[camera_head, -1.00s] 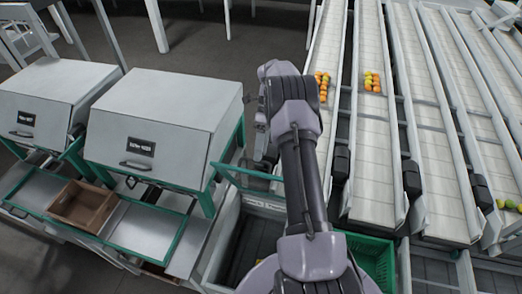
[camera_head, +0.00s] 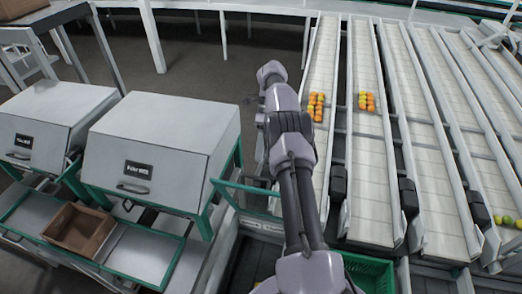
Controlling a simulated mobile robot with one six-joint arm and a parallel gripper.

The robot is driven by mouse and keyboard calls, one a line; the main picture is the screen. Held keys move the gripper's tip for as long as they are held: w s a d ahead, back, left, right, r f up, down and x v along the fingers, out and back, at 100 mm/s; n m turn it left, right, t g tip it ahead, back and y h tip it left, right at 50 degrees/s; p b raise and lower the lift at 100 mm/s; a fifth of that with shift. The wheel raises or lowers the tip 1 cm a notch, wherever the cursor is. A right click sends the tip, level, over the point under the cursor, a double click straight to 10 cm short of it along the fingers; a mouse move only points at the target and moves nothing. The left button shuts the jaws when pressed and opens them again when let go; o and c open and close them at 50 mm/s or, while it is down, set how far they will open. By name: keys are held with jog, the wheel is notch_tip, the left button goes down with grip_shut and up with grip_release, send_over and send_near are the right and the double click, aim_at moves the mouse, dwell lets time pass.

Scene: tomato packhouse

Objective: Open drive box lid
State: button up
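Two grey boxes with sloped fronts stand at the left on green frames: the nearer, larger box (camera_head: 170,138) and a smaller-looking one (camera_head: 48,112). Each has a dark label and a front handle; the larger box's handle (camera_head: 133,188) shows low on its front. Both covers look shut. I cannot tell from the labels whether either is the drive box. My arm reaches forward up the middle, right of the larger box. My gripper (camera_head: 258,106) is mostly hidden at the arm's far end, apart from the boxes; its fingers cannot be made out.
A brown crate (camera_head: 98,246) sits on the green-edged tray below the boxes. A green-framed panel (camera_head: 247,198) lies between the larger box and my arm. Sloping white conveyor lanes (camera_head: 385,205) with small groups of fruit fill the right. Open floor lies behind the boxes.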

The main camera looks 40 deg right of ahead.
jog(key=shift+c, duration=1.3)
jog(key=shift+d+r+n+h, duration=0.15)
jog(key=shift+n+h, duration=0.15)
jog(key=shift+n, duration=0.7)
jog(key=c, duration=0.3)
jog(key=n, duration=0.1)
jog(key=n+b, duration=0.1)
jog(key=n+h, duration=0.1)
jog(key=n, duration=0.1)
jog(key=shift+s+r, duration=0.2)
jog(key=shift+r, duration=0.1)
grip_shut()
jog(key=s+a+r+m+t+h+b, duration=0.25)
jog(key=a+m+h, duration=0.2)
jog(key=m, duration=0.75)
jog(key=s+a+r+m+t+h+b, duration=0.1)
jog(key=s+a+m+t+h+b, duration=0.4)
jog(key=m, duration=0.7)
jog(key=shift+g+y, duration=0.35)
jog(key=shift+y, duration=0.5)
jog(key=x, duration=0.3)
jog(key=a+b+x, duration=0.1)
jog(key=x, duration=0.2)
jog(key=w+x, duration=0.1)
jog(key=x, duration=0.2)
jog(key=shift+w+a+f+b, duration=0.1)
jog(key=shift+f+b, duration=0.3)
jog(key=shift+f, duration=0.05)
